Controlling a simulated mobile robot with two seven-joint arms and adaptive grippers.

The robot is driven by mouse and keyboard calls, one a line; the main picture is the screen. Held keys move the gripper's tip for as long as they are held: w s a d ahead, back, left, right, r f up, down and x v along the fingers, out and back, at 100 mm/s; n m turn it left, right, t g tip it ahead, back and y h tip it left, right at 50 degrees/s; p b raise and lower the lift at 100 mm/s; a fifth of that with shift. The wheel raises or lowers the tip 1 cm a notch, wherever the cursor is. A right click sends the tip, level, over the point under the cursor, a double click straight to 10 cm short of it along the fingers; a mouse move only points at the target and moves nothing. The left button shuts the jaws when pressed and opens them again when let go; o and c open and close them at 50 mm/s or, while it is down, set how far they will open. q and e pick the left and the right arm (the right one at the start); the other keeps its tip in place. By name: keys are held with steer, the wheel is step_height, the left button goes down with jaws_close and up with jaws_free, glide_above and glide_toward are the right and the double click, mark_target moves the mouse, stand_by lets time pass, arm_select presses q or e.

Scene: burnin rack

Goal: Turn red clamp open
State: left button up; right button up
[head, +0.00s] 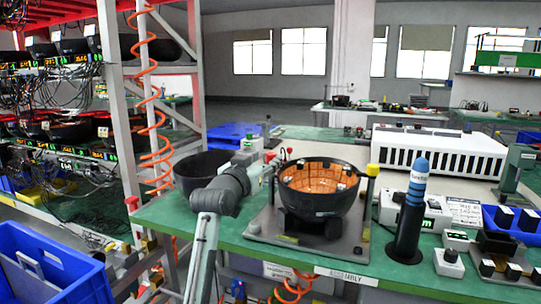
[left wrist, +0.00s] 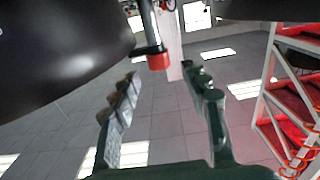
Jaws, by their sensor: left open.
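The red clamp (left wrist: 158,61) shows in the left wrist view as a red block at the end of a grey post, beside a large dark bowl (left wrist: 60,45). In the head view its red part (head: 270,157) is small, at the left of the black bowl (head: 318,202) with an orange inside. My left gripper (left wrist: 162,82) is open and empty; the red block lies just beyond its fingertips, roughly midway between them. I cannot tell whether they touch. In the head view my left gripper (head: 262,160) is partly hidden at the bowl's left rim. My right gripper is not in view.
The bowl stands on a grey plate (head: 262,232) on the green bench (head: 175,218). A yellow-capped post (head: 372,171) is at its right. A dark tower with a blue top (head: 411,215) and a white box (head: 438,150) stand further right. A second dark bowl (head: 190,173) is at left.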

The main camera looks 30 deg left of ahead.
mark_target(270, 156)
arm_select(q)
steer(key=x, duration=0.3)
steer(key=shift+w, duration=0.25)
steer(key=c, duration=0.5)
jaws_close()
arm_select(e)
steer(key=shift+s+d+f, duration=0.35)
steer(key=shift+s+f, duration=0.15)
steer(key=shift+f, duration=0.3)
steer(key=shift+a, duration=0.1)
